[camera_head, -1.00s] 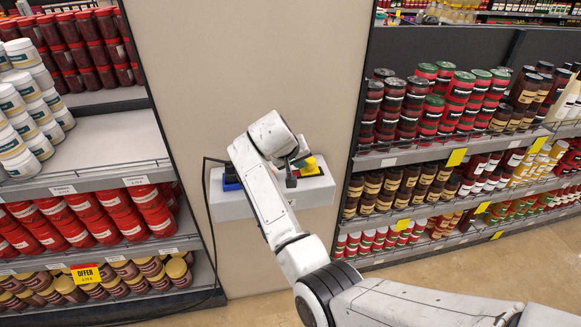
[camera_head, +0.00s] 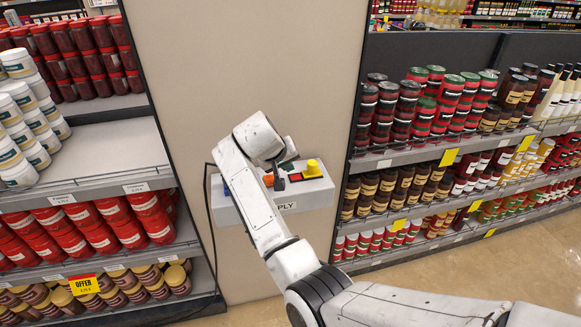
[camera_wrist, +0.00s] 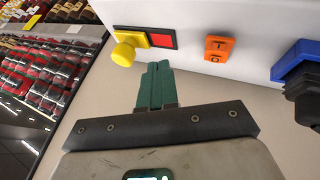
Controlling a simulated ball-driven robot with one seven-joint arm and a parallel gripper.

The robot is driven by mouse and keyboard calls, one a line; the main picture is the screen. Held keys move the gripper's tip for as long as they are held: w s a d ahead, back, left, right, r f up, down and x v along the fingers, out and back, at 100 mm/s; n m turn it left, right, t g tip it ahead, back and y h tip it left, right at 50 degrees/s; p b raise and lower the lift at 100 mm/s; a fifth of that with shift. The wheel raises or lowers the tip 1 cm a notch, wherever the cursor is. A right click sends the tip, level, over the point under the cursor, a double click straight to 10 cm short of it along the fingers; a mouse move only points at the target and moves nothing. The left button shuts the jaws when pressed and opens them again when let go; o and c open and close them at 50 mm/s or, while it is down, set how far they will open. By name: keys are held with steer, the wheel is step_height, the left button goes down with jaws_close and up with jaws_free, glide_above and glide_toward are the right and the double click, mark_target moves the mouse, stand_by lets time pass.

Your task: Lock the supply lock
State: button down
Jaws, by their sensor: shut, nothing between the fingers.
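The supply box (camera_head: 318,196) is light grey, is mounted on the beige panel, and shows part of a label ending in "PLY". A yellow knob (camera_head: 312,168) sits at its right, beside a red square (camera_head: 288,168); the wrist view shows the knob (camera_wrist: 123,54) and red square (camera_wrist: 161,39) too. An orange I/O switch (camera_wrist: 219,49) is in the middle. A blue part (camera_wrist: 297,58) with a black piece is at the other end. Which part is the lock is not marked. My gripper (camera_wrist: 158,68) has green fingers, shut and empty, apart from the controls, closest to the red square.
Shelves with stacked jars (camera_head: 440,110) stand to the right, and shelves with red jars (camera_head: 110,225) and white tubs to the left. A black cable (camera_head: 207,225) runs down the panel from the box's left. Floor (camera_head: 420,285) shows at lower right.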

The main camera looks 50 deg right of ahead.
steer(key=w+b+v, duration=0.1)
steer(key=v, duration=0.6)
steer(key=shift+s+a+r, duration=0.2)
steer(key=shift+s+a, duration=0.05)
steer(key=shift+s, duration=0.2)
steer(key=s+a+f+n+y, duration=0.1)
steer(key=s+a+f, duration=0.2)
steer(key=s+f, duration=0.45)
steer(key=s+a+f+n+y, duration=0.25)
steer(key=s+f, duration=0.35)
steer(key=f, duration=0.3)
steer(key=s+a+f+y, duration=0.1)
steer(key=s+a+f, duration=0.1)
steer(key=s, duration=0.5)
steer(key=s+a+f+n+y, duration=0.1)
steer(key=s+a+f, duration=0.1)
steer(key=s+a, duration=0.3)
steer(key=s+a+f+n+y, duration=0.1)
steer(key=s+a+f, duration=0.2)
steer(key=s, duration=0.6)
steer(key=shift+a+g, duration=0.35)
steer(key=shift+g, duration=0.05)
steer(key=shift+a+f, duration=0.15)
